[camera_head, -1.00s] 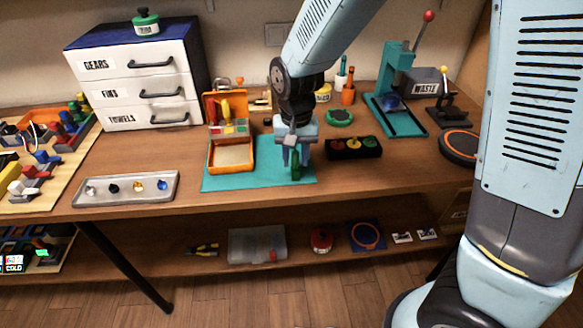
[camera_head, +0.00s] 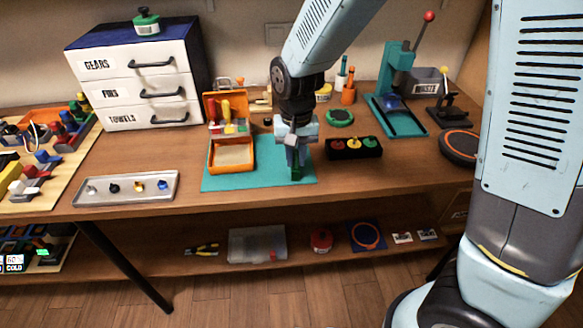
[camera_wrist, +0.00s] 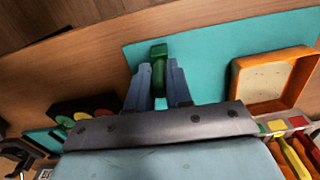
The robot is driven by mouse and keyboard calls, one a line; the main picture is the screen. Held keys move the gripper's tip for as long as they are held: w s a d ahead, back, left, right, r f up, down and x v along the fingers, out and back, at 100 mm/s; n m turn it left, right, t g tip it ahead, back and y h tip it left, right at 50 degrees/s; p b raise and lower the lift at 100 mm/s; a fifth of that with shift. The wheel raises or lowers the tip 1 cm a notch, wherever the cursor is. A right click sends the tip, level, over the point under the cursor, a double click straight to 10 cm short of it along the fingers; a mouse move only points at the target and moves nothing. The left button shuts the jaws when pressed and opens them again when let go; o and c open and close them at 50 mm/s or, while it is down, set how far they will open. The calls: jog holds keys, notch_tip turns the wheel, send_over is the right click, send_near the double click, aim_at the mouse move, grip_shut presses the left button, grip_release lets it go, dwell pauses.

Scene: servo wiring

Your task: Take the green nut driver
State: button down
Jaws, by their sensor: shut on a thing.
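My gripper (camera_head: 297,172) is shut on the green nut driver (camera_head: 295,174), over the right part of the teal mat (camera_head: 235,182). The wrist view shows the driver's green handle (camera_wrist: 158,68) between my two fingers (camera_wrist: 157,85). Its lower end is hidden by my gripper and fingers. I cannot tell whether it touches the mat. The orange tool case (camera_head: 231,168) stands open to the left, with red and yellow tool handles in its upper part. It also shows at the right of the wrist view (camera_wrist: 275,105).
A black holder (camera_head: 353,154) with red, yellow and green round pieces is just right of my gripper. A grey tray (camera_head: 100,196) with small knobs lies at the left front. A teal press (camera_head: 398,100) stands at the back right. The mat's front edge is near the table edge.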

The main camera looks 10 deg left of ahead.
jog(key=shift+w+r, duration=0.1)
jog(key=shift+r, duration=4.4)
